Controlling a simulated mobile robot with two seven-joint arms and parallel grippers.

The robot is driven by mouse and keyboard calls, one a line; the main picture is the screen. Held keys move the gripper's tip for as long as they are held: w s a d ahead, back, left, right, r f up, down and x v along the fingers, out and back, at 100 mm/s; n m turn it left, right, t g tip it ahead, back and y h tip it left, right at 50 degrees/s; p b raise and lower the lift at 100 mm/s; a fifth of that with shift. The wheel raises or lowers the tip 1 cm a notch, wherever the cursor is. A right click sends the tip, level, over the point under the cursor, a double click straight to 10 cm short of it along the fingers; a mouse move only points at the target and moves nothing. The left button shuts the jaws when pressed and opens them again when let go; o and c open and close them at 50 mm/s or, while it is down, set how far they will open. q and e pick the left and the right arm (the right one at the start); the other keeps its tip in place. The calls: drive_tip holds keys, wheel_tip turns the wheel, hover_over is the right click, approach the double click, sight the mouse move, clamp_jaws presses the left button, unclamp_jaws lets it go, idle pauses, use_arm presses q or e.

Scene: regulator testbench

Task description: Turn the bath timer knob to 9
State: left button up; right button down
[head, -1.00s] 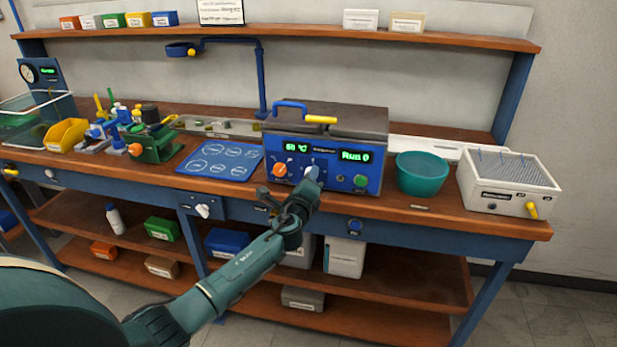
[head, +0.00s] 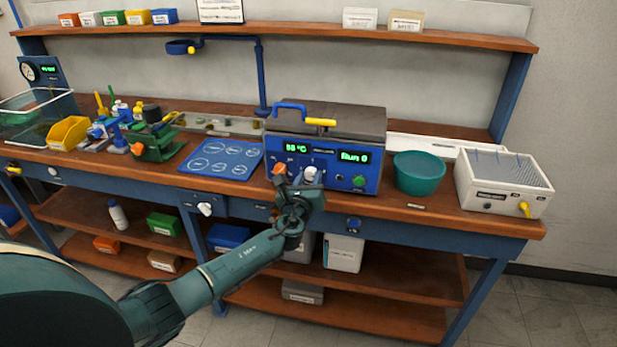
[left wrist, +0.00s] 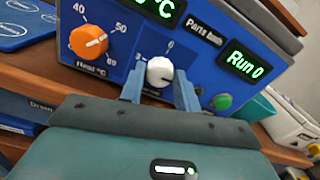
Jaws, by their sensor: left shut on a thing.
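The parts bath (head: 325,147) is a blue-fronted box with a dark lid, on the bench. Its white timer knob (head: 310,174) sits low in the middle of the front panel. The gripper is shut on the knob. In the head view my left gripper (head: 306,187) covers part of the panel below it. The knob's exact pointer direction is too small to read. My right gripper is out of view.
An orange heat knob (left wrist: 88,41) is left of the timer knob, and a green button (left wrist: 221,102) is to its right. The display (left wrist: 245,65) reads Run 0. A teal bowl (head: 419,176) stands right of the bath; a blue mat (head: 221,160) lies left.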

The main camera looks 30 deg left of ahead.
use_arm(q)
drive_tip(key=shift+m, duration=0.3)
drive_tip(key=o, duration=1)
drive_tip(key=v, duration=1.3)
drive_tip(key=shift+s+p, duration=0.1)
drive_tip(key=shift+p, duration=0.3)
